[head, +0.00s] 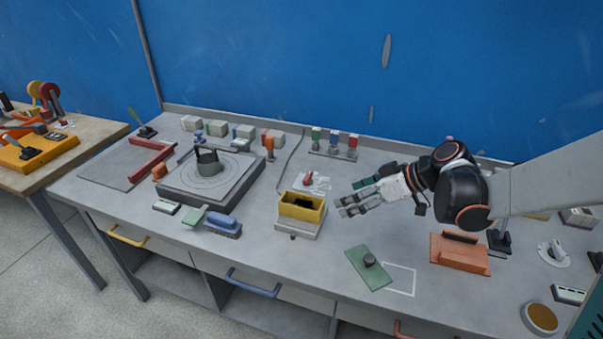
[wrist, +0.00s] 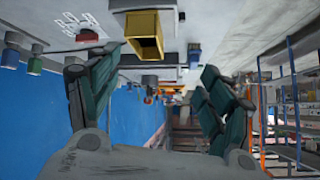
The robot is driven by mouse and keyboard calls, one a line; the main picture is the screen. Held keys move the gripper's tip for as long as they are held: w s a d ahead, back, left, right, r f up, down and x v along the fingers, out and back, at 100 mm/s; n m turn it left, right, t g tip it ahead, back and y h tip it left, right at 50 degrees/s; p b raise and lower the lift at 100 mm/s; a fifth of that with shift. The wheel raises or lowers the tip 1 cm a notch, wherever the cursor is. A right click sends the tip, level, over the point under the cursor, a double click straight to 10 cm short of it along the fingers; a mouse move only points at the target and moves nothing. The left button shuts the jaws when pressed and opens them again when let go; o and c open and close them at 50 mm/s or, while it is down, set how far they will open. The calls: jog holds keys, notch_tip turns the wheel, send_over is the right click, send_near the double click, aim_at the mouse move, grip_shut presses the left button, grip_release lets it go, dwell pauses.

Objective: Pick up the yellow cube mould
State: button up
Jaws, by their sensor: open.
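The yellow cube mould (head: 301,207) is an open-topped yellow box with a dark inside. It sits on a small grey block (head: 299,224) near the middle of the workbench. My gripper (head: 342,203) is open and empty just to the right of the mould, at about its height, with its fingers pointing left towards it. In the wrist view the mould (wrist: 144,34) shows upside down beyond the fingers, above the gap between the two fingertips (wrist: 160,62). The mould is apart from the fingers.
Left of the mould are a blue brush (head: 222,224) and a grey turntable unit (head: 212,182). Behind it is a red switch (head: 309,178). In front to the right lie a green plate with a knob (head: 368,267) and an orange holder (head: 460,252). A blue wall (head: 300,60) backs the bench.

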jog(key=w+f+n+y, duration=0.2)
jog(key=w+n, duration=0.1)
jog(key=w, duration=0.1)
jog(key=n+y, duration=0.1)
send_near(309, 200)
jog(key=s+a, duration=0.2)
jog(key=a, duration=0.2)
jog(key=shift+w+b+x, duration=0.2)
jog(key=shift+b+x, duration=0.55)
jog(key=shift+x, duration=0.65)
jog(key=shift+w+b+x, duration=0.15)
jog(key=shift+b+x, duration=0.6)
jog(key=shift+x, duration=0.7)
jog(key=shift+d+r, duration=0.1)
jog(key=shift+r, duration=0.1)
jog(key=c, duration=1.4)
